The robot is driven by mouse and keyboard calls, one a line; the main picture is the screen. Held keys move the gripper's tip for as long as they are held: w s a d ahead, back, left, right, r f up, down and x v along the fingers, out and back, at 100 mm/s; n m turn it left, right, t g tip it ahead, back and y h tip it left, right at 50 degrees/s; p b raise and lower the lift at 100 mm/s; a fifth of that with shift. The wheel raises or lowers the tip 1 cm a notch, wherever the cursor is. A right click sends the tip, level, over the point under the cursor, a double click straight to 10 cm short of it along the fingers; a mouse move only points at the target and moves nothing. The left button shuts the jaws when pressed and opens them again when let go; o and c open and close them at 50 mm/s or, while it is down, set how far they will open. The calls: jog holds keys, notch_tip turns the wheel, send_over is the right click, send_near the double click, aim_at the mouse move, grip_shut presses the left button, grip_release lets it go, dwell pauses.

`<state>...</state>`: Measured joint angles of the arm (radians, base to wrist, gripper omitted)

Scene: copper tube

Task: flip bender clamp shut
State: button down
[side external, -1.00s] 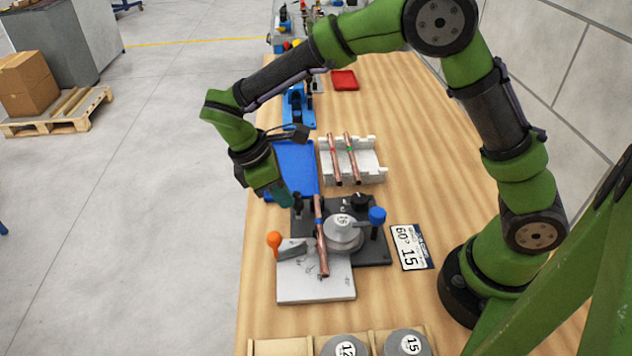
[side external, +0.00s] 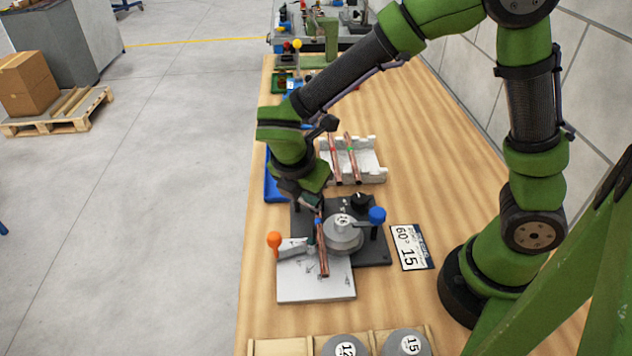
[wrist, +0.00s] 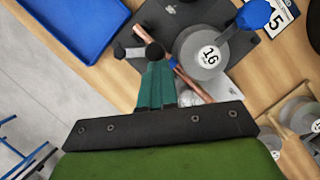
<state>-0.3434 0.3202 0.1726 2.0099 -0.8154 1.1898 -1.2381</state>
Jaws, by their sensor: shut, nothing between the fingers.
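The bender is a dark plate (side external: 376,246) with a grey round die (side external: 343,234) marked 16 and a blue-knobbed handle (side external: 377,215). A white plate (side external: 315,289) adjoins it at the front. A copper tube (side external: 322,262) lies along the die's left side, its far part hidden by my gripper. A grey lever with an orange ball (side external: 274,239) points left in the side view; the wrist view does not show the ball. My gripper (side external: 318,208) is shut and empty above the bender's far left part. Its teal fingers (wrist: 155,80) overlap a black knob (wrist: 155,51) in the wrist view.
Behind the bender are a white rack (side external: 371,163) holding two copper tubes and a blue tray (wrist: 75,25), mostly hidden in the side view. A 60/15 card (side external: 411,247) lies right. A wooden holder (side external: 285,347) with spare dies stands in front.

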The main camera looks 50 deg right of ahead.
jog(key=d+n, duration=0.1)
jog(key=n+t, duration=0.1)
jog(key=shift+s+d+n, duration=0.25)
jog(key=shift+d+n, duration=0.15)
jog(key=d+n+t+y, duration=0.1)
jog(key=d+n, duration=0.1)
jog(key=n, duration=0.1)
jog(key=shift+d, duration=0.25)
jog(key=shift+w+d, duration=0.1)
jog(key=shift+d, duration=0.1)
jog(key=s+a+r, duration=0.5)
jog(key=a+r, duration=0.1)
jog(key=r, duration=0.3)
jog(key=shift+r, duration=0.15)
dwell(0.4)
